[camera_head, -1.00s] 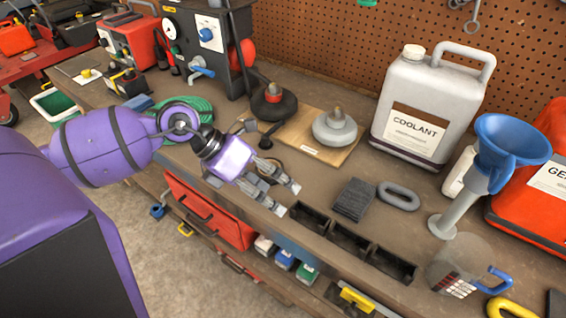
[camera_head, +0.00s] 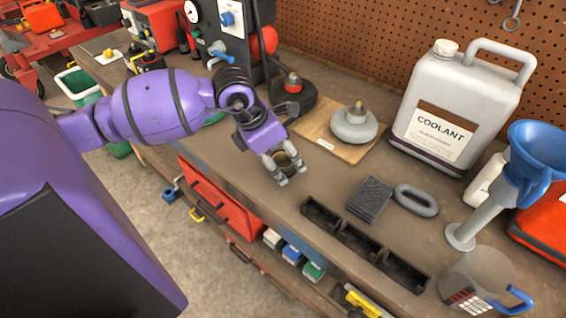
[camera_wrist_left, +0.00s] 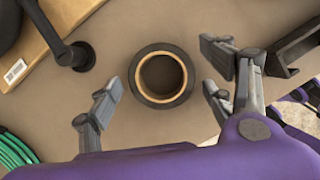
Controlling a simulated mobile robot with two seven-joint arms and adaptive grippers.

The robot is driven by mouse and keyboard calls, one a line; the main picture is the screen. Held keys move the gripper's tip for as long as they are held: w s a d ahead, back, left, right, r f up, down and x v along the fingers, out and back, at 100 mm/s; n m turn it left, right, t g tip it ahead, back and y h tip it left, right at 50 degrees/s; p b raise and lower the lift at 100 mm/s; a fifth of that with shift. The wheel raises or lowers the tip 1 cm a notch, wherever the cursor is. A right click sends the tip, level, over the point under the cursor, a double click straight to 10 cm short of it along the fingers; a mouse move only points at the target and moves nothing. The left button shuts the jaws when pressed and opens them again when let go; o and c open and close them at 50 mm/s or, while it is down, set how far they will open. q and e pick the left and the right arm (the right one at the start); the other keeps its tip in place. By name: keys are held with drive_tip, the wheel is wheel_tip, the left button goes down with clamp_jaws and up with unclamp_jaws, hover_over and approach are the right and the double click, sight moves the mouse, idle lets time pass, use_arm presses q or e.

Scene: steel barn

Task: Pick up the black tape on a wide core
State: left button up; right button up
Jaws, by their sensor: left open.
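The black tape (camera_wrist_left: 160,46) lies flat on the bench in the left wrist view, a black ring around a wide tan core with a dark hole. It also shows partly in the head view (camera_head: 285,158), mostly hidden behind my fingers. My left gripper (camera_head: 291,175) is open over it, pointing down. In the left wrist view the fingers of this gripper (camera_wrist_left: 163,88) stand apart on either side of the tape, with a gap to it on both sides. My right gripper is not in view.
A wooden board (camera_head: 335,140) with a grey round weight (camera_head: 354,127) lies behind the tape. A black three-part tray (camera_head: 360,243) sits at the front edge to the right. A black sanding block (camera_head: 369,199), a grey ring (camera_head: 416,201) and a coolant jug (camera_head: 452,108) stand farther right.

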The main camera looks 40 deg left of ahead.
use_arm(q)
drive_tip(key=c, duration=1.2)
drive_tip(key=shift+r, duration=0.15)
